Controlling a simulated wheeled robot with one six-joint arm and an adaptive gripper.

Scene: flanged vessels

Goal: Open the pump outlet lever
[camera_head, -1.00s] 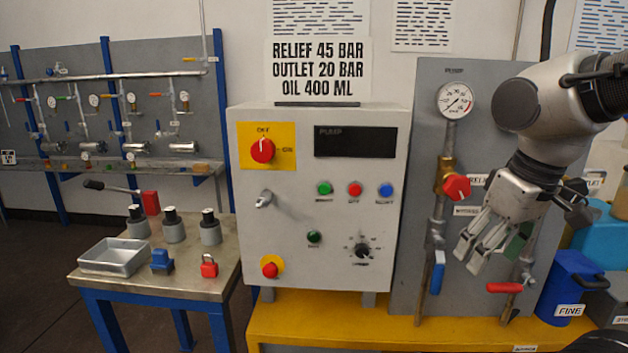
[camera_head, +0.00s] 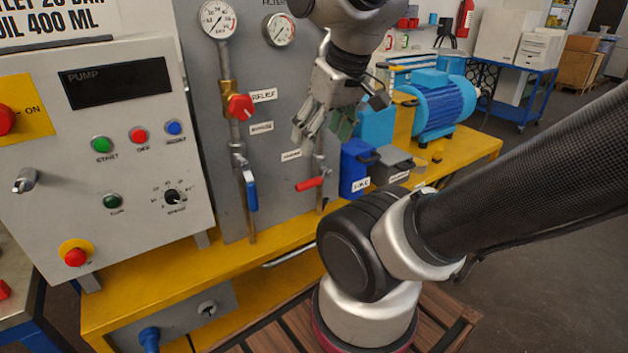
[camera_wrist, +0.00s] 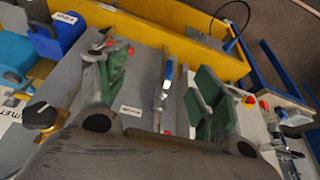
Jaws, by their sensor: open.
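On the grey pump panel (camera_head: 275,190), a red lever (camera_head: 310,183) sits roughly level on the right pipe. A blue lever (camera_head: 250,190) hangs down on the left pipe. I cannot read the small label beside the red lever, so I cannot tell which is the outlet lever. My gripper (camera_head: 322,125) is open and empty in front of the panel, above the red lever in the head view. In the wrist view, the blue lever (camera_wrist: 168,75) shows between the open green-padded fingers. The red lever is mostly hidden behind the left finger there.
A red relief knob (camera_head: 240,107) and gauges (camera_head: 219,19) are left of my gripper. The control box (camera_head: 110,150) stands further left. A dark blue container (camera_head: 356,168) and a blue motor (camera_head: 443,105) stand right on the yellow bench (camera_head: 150,285).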

